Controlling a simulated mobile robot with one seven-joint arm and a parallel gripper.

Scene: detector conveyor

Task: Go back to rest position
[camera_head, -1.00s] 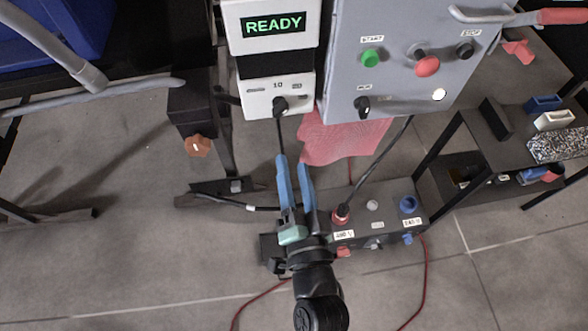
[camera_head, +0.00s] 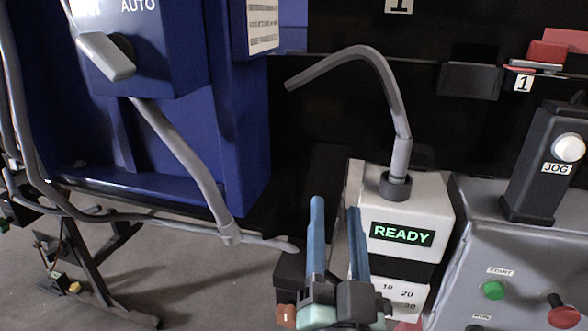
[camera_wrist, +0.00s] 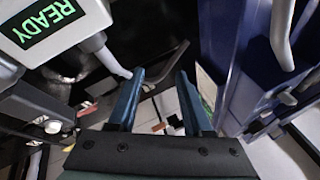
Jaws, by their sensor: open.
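My gripper (camera_head: 337,245) shows at the bottom middle of the head view, its two blue fingers pointing up and apart with nothing between them. It is open and empty, in front of and just left of the white box with the green READY display (camera_head: 402,234). In the wrist view the two fingers (camera_wrist: 160,85) also stand apart, and the READY box (camera_wrist: 50,30) is at the upper left. Most of my arm is out of the head view.
A blue cabinet marked AUTO (camera_head: 150,50) with grey hoses stands at the left. A grey curved tube (camera_head: 398,100) rises from the READY box. A grey control panel (camera_head: 520,260) with a green START button and a JOG post (camera_head: 545,165) is at the right. Floor shows at lower left.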

